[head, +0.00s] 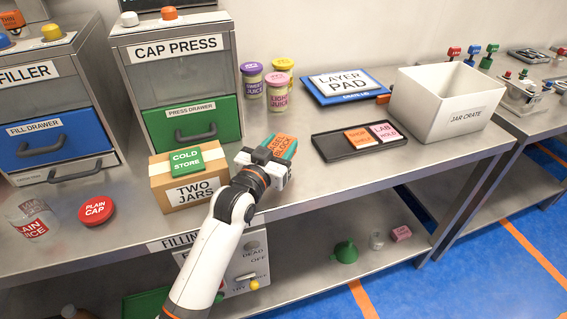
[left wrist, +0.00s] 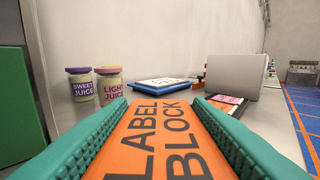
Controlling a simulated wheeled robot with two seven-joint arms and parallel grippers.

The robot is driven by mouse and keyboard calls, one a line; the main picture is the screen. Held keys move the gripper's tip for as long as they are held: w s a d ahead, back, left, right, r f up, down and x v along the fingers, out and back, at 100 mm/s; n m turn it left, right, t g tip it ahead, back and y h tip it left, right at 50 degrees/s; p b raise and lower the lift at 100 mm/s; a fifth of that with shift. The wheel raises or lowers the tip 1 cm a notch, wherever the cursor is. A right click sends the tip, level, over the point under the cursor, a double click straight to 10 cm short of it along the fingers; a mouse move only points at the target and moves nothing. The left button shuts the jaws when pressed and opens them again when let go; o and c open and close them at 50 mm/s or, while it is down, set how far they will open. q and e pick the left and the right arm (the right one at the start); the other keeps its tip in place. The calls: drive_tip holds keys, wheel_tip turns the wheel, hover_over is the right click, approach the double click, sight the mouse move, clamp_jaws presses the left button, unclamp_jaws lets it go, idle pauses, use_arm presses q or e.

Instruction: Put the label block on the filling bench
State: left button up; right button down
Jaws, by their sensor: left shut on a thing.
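The orange label block (head: 279,145) is between the jaws of my left gripper (head: 272,153), over the steel filling bench (head: 330,190). In the left wrist view the block (left wrist: 160,145) fills the space between the two teal fingers, its lettering facing up. The gripper is just right of the two jars box (head: 190,193) and in front of the press drawer's right side. I cannot tell whether the block's underside touches the bench. My right gripper is not in view.
A red plain cap (head: 96,210) lies left. The front right bench strip is clear.

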use_arm(q)
drive_tip(key=shift+f, duration=0.4)
drive_tip(key=shift+d+f, duration=0.2)
drive_tip(key=shift+f, duration=1.5)
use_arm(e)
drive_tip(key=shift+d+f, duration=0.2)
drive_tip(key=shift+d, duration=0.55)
use_arm(q)
drive_tip(key=shift+f, duration=0.2)
drive_tip(key=o, duration=1)
drive_tip(key=shift+o, duration=0.2)
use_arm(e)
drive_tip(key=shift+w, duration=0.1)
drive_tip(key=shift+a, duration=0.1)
